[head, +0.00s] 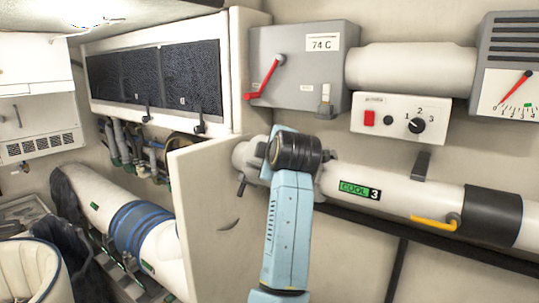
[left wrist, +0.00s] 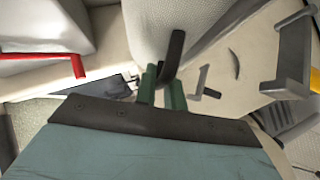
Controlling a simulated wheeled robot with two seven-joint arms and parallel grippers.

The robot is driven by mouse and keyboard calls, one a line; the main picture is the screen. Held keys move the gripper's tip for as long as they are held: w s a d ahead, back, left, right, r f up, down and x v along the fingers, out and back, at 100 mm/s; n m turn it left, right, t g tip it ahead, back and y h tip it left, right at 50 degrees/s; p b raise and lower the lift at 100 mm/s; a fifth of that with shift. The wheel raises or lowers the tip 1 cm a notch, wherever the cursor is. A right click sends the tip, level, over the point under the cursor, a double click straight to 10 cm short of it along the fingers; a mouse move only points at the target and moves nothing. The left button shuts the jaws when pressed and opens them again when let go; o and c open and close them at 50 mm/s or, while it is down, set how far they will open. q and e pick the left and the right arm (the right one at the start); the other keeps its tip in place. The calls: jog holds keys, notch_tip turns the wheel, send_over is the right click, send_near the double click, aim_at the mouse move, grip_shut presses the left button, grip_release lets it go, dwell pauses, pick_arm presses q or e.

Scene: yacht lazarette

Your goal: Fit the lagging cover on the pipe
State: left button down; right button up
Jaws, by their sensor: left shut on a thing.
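The white pipe (head: 400,200) labelled "COOL 3" runs along the wall at the right, with a black band (head: 492,215) and a yellow lever (head: 437,221). A pale rounded piece (head: 247,157) at its left end, partly behind my arm, looks like the lagging cover; whether it sits around the pipe is hidden. In the left wrist view, my left gripper (left wrist: 162,92) has green fingers shut on a dark bent handle (left wrist: 173,55). A pale textured surface (left wrist: 155,25) lies behind that handle. In the head view, my blue arm hides the fingers. My right gripper is out of view.
A grey box (head: 285,50) marked "74 C" with a red lever (head: 265,77) is above. A switch box (head: 398,118) and a gauge box (head: 510,60) are to its right. A cream panel (head: 215,225) stands left of my arm. A blue-banded white pipe (head: 100,200) lies lower left.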

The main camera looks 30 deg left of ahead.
pick_arm(q)
jog(key=shift+f, duration=0.35)
jog(key=c, duration=1.4)
grip_release()
jog(key=shift+f, duration=0.15)
jog(key=b+v, duration=0.2)
jog(key=v, duration=0.5)
jog(key=shift+s+d, duration=0.2)
